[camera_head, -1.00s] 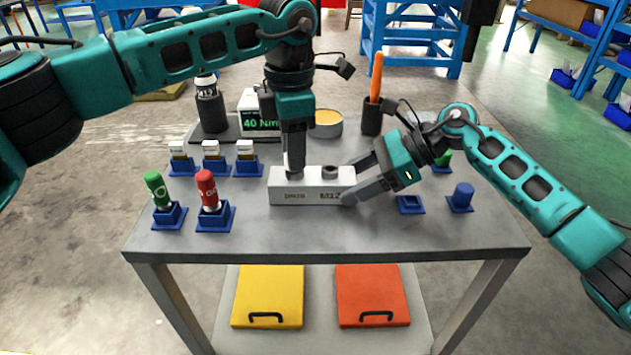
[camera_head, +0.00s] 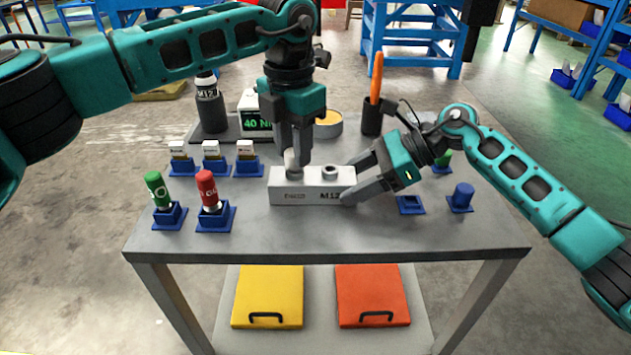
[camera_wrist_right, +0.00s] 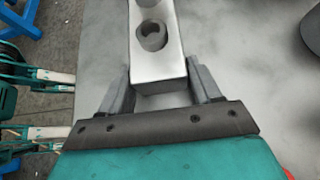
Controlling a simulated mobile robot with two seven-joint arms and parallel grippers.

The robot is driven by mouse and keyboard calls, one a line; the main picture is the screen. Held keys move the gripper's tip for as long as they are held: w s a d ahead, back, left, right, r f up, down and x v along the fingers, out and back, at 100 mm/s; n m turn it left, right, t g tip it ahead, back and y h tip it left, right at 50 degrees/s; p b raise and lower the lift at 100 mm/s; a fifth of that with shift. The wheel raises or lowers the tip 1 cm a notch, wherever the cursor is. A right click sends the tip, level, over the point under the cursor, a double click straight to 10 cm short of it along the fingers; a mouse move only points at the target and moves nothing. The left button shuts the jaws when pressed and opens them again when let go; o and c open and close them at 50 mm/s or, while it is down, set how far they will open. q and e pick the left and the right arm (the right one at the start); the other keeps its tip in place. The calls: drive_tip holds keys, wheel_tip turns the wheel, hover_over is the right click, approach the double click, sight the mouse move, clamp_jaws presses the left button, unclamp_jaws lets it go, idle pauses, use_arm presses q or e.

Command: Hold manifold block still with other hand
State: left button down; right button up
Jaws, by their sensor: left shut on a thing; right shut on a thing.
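The light grey manifold block (camera_head: 312,194) lies on the table, with two round ports on top and dark markings on its front. It also shows in the right wrist view (camera_wrist_right: 158,62). My right gripper (camera_head: 362,180) is shut on the block's right end, one finger on each side, as the right wrist view also shows (camera_wrist_right: 160,88). My left gripper (camera_head: 294,160) points straight down over the left port, shut on a small grey cylindrical part (camera_head: 292,166). The fingers hide much of this part; how deep it sits I cannot tell.
A red bottle (camera_head: 207,188) and a green bottle (camera_head: 157,188) stand in blue holders at the left. Small boxes (camera_head: 211,150) stand behind them. A display (camera_head: 255,117) is at the back. A blue holder (camera_head: 410,205) and a blue part (camera_head: 462,195) are at the right. The front table strip is clear.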

use_arm(q)
drive_tip(key=shift+r, duration=0.1)
drive_tip(key=shift+r, duration=1.8)
use_arm(e)
drive_tip(key=o, duration=1.3)
drive_tip(key=shift+d, duration=0.1)
